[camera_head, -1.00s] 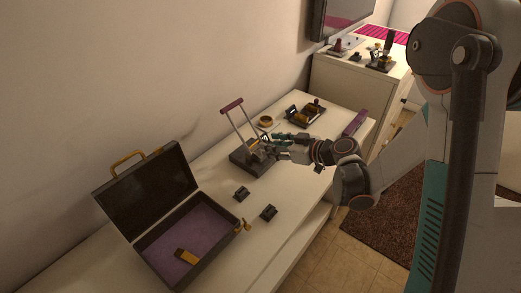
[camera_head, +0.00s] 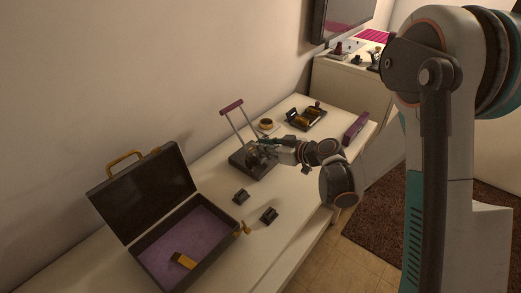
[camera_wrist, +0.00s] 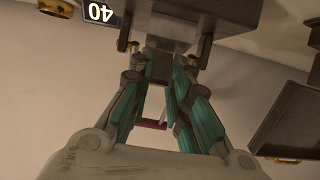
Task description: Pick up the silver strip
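I cannot make out a silver strip for certain in either view. A dark device (camera_head: 240,160) with two thin silver rods and a purple handle (camera_head: 231,106) stands on the white table. My gripper (camera_head: 262,146) is at this device, in front of its upper right part. In the wrist view the teal fingers of my gripper (camera_wrist: 162,66) are apart, with their tips close to the dark block (camera_wrist: 195,18) of the device. The purple handle (camera_wrist: 152,124) shows through the gap. I see nothing held between the fingers, though the tips are partly hard to see against the dark block.
An open black case (camera_head: 140,188) with a purple lining and a yellow piece (camera_head: 184,261) stands at left. Two small black blocks (camera_head: 241,195) (camera_head: 269,215) lie in front of the device. Behind are a gold round dish (camera_head: 266,123), a dark tray (camera_head: 305,117) and a purple box (camera_head: 356,128).

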